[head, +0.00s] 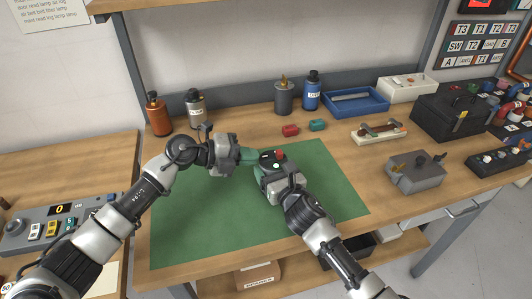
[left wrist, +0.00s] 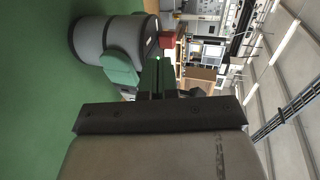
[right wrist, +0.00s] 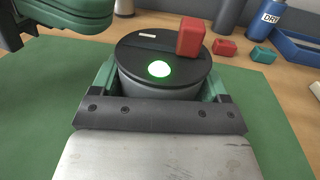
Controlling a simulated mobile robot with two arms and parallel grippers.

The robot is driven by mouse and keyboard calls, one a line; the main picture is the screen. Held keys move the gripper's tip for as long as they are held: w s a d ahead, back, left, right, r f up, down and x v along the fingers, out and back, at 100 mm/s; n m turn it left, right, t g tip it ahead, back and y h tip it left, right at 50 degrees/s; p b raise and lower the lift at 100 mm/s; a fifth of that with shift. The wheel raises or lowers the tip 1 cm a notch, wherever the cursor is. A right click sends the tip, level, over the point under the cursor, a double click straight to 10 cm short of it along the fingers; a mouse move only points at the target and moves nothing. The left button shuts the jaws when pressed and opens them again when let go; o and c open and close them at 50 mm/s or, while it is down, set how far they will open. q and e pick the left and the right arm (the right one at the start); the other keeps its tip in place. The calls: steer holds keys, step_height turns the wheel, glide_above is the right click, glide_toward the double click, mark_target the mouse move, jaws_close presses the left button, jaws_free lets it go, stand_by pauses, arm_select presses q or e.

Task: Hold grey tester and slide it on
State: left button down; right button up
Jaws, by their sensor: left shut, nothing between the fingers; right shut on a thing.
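The grey tester (head: 268,157) is a round grey body with a dark top, held above the green mat (head: 190,225). Its top, seen in the right wrist view (right wrist: 140,48), carries a red block (right wrist: 191,36) near the edge and a lamp (right wrist: 159,69) glowing green. My right gripper (head: 270,169) is shut around the tester's sides. My left gripper (head: 252,160) is shut and empty, close beside the tester at its left. The tester also shows in the left wrist view (left wrist: 112,38). I cannot tell whether the left fingertips touch it.
A red piece (head: 290,130) and a teal piece (head: 317,125) lie behind the mat. Bottles, including a blue one (head: 311,92), and a blue tray (head: 355,101) stand at the back. A grey box (head: 415,173) stands at right. The mat's left part is clear.

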arm_select(q)
steer(key=v, duration=0.9)
arm_select(e)
steer(key=shift+d, duration=0.1)
steer(key=o, duration=1.1)
steer(key=shift+c, duration=0.2)
steer(key=shift+o, duration=0.2)
